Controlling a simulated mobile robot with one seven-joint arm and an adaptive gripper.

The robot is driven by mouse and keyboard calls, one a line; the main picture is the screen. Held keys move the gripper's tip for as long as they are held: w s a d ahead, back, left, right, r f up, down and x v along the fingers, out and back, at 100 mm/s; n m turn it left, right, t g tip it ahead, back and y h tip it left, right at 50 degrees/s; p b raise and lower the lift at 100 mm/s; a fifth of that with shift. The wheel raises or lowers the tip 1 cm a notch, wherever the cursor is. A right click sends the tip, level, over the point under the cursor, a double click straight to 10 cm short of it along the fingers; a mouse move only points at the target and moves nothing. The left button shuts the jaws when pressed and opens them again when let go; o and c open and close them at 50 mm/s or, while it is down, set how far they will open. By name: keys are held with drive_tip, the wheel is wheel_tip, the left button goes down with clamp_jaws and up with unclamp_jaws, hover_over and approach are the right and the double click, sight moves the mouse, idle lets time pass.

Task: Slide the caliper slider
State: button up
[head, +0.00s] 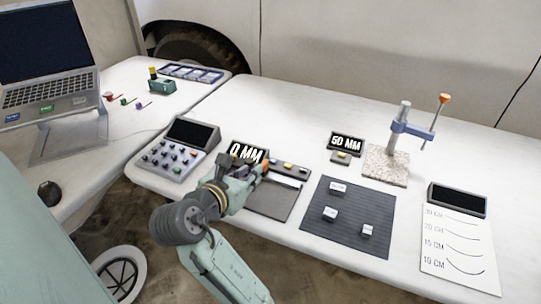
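A display reading "0 MM" (245,153) stands at the middle of the white table. Just in front of it is a dark strip with small yellow pieces (289,166), which looks like the caliper; its left part is hidden by my gripper. An orange tip (266,165) shows at my fingers, and I cannot tell whether it is the slider or part of the gripper. My gripper (261,173) is at the left end of the strip, above a dark grey plate (274,203). I cannot see whether its fingers touch or hold anything.
Behind are a "50 MM" display (346,143) and a stand with a blue arm (400,128). A grey button panel (158,163) is left. A white chart (458,250) lies right.

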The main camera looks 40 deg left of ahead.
sight(264, 163)
drive_tip(key=x, duration=1)
drive_tip(key=shift+r+p, duration=0.1)
drive_tip(key=shift+p, duration=0.2)
drive_tip(key=shift+c, duration=0.4)
clamp_jaws()
